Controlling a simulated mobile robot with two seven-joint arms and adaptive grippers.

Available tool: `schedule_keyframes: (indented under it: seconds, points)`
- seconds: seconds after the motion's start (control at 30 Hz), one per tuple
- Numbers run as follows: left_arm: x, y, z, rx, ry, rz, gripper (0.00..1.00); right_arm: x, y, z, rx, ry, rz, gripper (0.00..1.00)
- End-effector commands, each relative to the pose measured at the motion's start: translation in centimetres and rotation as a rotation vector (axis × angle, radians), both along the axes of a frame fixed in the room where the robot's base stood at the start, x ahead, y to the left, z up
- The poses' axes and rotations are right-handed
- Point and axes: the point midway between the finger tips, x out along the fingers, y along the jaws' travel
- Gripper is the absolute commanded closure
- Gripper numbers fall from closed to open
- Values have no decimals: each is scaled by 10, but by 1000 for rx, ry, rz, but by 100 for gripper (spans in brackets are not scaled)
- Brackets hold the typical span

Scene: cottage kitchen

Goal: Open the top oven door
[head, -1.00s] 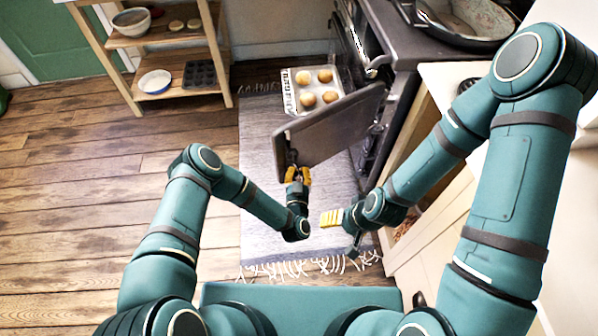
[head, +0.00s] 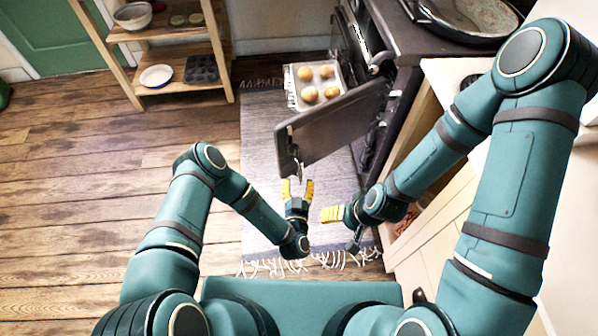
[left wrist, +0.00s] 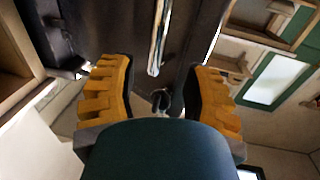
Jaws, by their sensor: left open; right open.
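The top oven door (head: 332,126) is a dark panel that stands swung open from the oven (head: 385,70), out over the rug. A metal handle (head: 299,168) shows at its near edge; it also shows in the left wrist view (left wrist: 159,40), ahead between the fingers. My left gripper (head: 298,188) is open and empty, just short of the door's near edge and apart from the handle. My right gripper (head: 331,214) is open to the right of the left one, near the counter front, and holds nothing that I can see.
A tray of buns (head: 318,86) shows beyond the door. A wooden shelf (head: 165,48) with bowls and a muffin tin stands at the back left. The striped rug (head: 262,150) and floor to the left are clear.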

Motion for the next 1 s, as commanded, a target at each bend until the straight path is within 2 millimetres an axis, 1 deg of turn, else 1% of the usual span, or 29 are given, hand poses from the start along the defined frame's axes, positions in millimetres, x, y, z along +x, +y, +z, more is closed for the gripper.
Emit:
schedule_keyframes:
  seconds: [0.03, 0.13, 0.3, 0.5, 1.0]
  points:
    - [-13, 0, -1, 0, 4, -3, 51, 0, 0, 0, 0, 0, 0, 27]
    - [-34, 1, -2, -2, 7, 2, 51, 0, 0, 0, 0, 0, 0, 27]
    - [-49, 3, -3, -1, 9, 4, 51, 0, 0, 0, 0, 0, 0, 27]
    - [-57, 2, -1, 0, 4, 2, 51, 0, 0, 0, 0, 0, 0, 27]
    - [-58, 2, 0, 1, 2, 2, 51, 0, 0, 0, 0, 0, 0, 27]
